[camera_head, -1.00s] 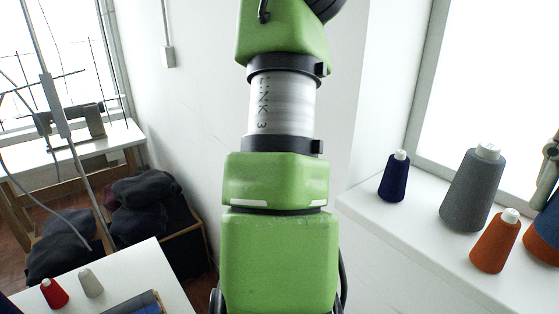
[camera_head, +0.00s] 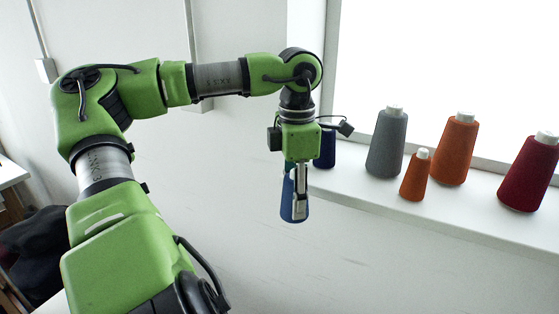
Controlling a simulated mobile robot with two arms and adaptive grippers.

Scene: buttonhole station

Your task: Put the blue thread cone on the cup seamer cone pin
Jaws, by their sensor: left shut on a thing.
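My left gripper (camera_head: 299,190) points down in front of the window sill. It is shut on the blue thread cone (camera_head: 291,209), which hangs upright below it, apart from the sill. The gripper's fingers hide part of the cone. The cup seamer and its cone pin are not in view. My right gripper is not in view.
A white window sill (camera_head: 460,226) bears a navy cone (camera_head: 325,150) just behind my gripper. Along it stand a grey cone (camera_head: 387,145), a small orange cone (camera_head: 415,177), a larger orange cone (camera_head: 455,150) and a dark red cone (camera_head: 527,175).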

